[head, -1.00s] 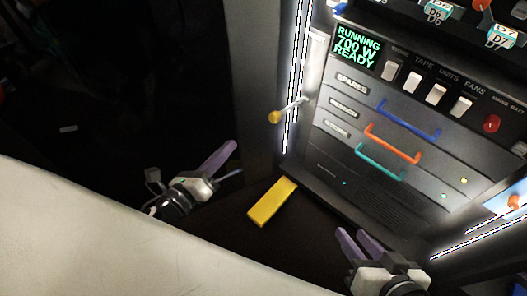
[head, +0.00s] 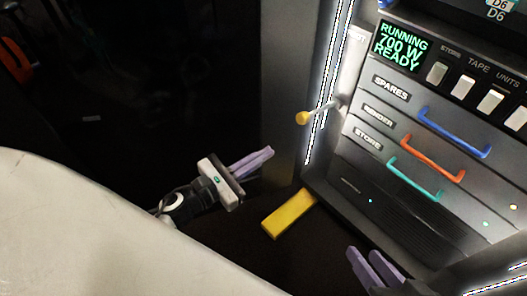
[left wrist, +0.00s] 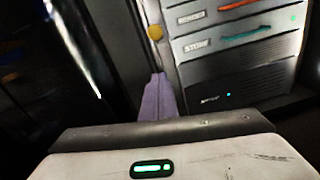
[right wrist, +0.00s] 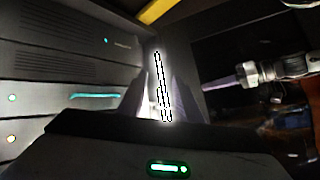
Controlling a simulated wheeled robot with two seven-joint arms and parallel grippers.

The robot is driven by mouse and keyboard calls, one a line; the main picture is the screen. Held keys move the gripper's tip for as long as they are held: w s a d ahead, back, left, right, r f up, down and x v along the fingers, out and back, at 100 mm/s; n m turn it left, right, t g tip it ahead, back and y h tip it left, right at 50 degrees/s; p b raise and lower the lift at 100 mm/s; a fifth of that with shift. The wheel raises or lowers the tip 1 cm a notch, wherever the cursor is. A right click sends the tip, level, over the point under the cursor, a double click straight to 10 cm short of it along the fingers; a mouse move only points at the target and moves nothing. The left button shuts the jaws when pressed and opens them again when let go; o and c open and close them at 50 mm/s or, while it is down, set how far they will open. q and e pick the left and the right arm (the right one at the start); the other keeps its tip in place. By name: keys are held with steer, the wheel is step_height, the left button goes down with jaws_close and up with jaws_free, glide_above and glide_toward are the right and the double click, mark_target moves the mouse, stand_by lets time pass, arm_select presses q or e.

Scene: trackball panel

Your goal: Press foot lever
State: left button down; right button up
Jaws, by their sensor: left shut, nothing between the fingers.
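The foot lever is a plain yellow bar (head: 289,213) low at the foot of the panel, left of its drawers. Its edge also shows at the top of the right wrist view (right wrist: 158,11). My left gripper (head: 268,153) has its purple fingers together and empty. In the head view it is up and left of the lever, apart from it. Its shut fingers also show in the left wrist view (left wrist: 157,80). My right gripper (head: 362,250) has its fingers apart, empty, at the bottom edge, right of and below the lever.
The panel has blue (head: 455,133), orange (head: 433,160) and teal (head: 414,181) drawer handles, with white switches above. A yellow-knobbed stick (head: 303,118) juts out at its left edge, above the lever. A large pale surface (head: 80,225) fills the lower left. The floor around the lever is dark.

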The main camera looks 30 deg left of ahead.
arm_select(q)
steer(key=w+d+r+p, duration=0.1)
steer(key=w+d+r, duration=0.2)
steer(key=w, duration=0.4)
steer(key=shift+w+d+r, duration=0.3)
steer(key=shift+d, duration=0.05)
arm_select(e)
steer(key=shift+s+d+f+h, duration=0.25)
steer(key=shift+d+f+h, duration=0.05)
steer(key=shift+f, duration=0.3)
steer(key=shift+w+r, duration=0.1)
steer(key=shift+r, duration=0.05)
